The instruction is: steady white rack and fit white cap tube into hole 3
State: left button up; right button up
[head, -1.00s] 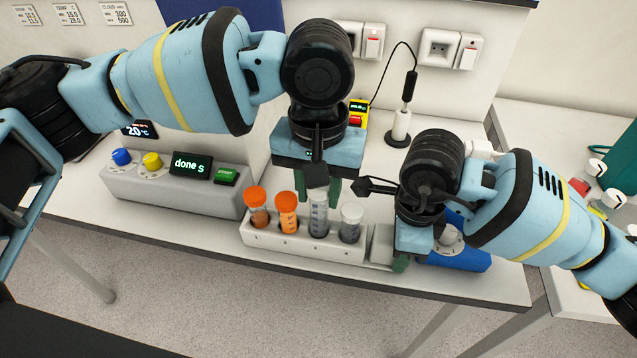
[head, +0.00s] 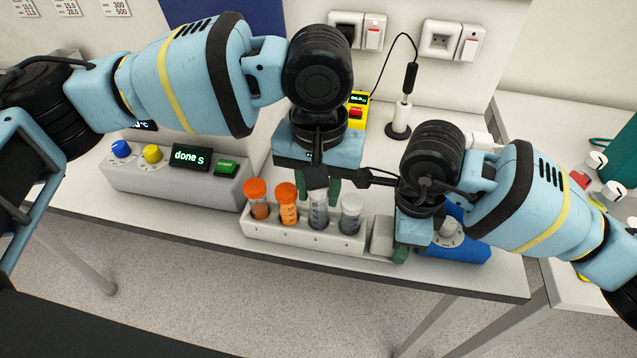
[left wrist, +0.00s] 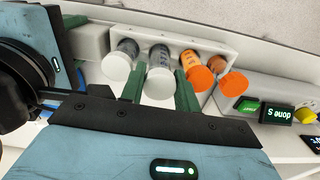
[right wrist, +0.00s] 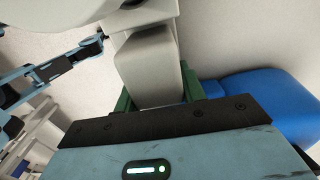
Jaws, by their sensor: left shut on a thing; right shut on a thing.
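The white rack (head: 305,239) stands at the bench's front edge with tubes in a row. Two orange-capped tubes (head: 257,199) (head: 287,204) fill the left holes, and another pale-capped tube (head: 350,214) stands at the right end. The white cap tube (head: 318,212) is upright at the third hole, its lower part inside the rack; its exact depth is hard to tell. My left gripper (left wrist: 158,92) is shut on this tube, and its white cap (left wrist: 160,83) shows between the fingers. My right gripper (right wrist: 160,98) is shut on the pale end block (right wrist: 158,70) of the rack.
A grey control box (head: 175,184) reading "done" stands left of the rack. A blue device (head: 455,246) with a dial sits just right, behind my right gripper. A black probe on a white stand (head: 400,118) is farther back. Neighbouring tubes stand close beside my left fingers.

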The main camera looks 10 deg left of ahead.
pick_arm(q)
jog(key=shift+f, duration=1.05)
dwell(0.5)
jog(key=o, duration=1.1)
jog(key=shift+c, duration=0.2)
notch_tip(320, 180, up, 12)
jog(key=shift+r, duration=0.1)
